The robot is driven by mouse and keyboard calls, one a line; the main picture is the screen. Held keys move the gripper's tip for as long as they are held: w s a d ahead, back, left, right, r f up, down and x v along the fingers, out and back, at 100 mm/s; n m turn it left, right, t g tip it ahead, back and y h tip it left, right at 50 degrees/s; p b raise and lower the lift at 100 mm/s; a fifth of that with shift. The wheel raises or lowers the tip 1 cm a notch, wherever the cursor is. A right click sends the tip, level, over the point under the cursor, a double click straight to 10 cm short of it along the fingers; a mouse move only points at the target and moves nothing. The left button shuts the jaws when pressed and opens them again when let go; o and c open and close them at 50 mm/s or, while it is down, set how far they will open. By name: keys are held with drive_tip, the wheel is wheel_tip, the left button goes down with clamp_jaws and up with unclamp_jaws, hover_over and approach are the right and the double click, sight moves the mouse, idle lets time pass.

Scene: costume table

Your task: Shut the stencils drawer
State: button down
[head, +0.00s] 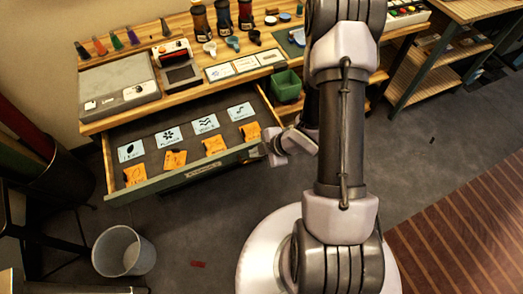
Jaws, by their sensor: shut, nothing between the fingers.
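The stencils drawer (216,130) is pulled out from the wooden table in the head view. Its green front panel (165,184) with a label faces my base. Inside it lie several blue-white cards (167,134) and several orange stencils (175,159). My gripper (271,148) is at the right end of the drawer front, very close to it or touching it; I cannot tell which. The fingers are small and partly hidden by the wrist, and they are shut with nothing held.
The tabletop holds a grey box (118,88), a device with a red top (176,62), several bottles (222,16) and white cards (246,63). A green bin (286,86) is right of the drawer. A wastebasket (123,252) stands on the floor at lower left.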

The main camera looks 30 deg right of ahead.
sight(241, 156)
drive_tip(key=b+x, duration=0.1)
drive_tip(key=x, duration=0.3)
drive_tip(key=shift+w+a+f, duration=0.1)
drive_tip(key=shift+w+f, duration=0.05)
drive_tip(key=shift+f, duration=0.1)
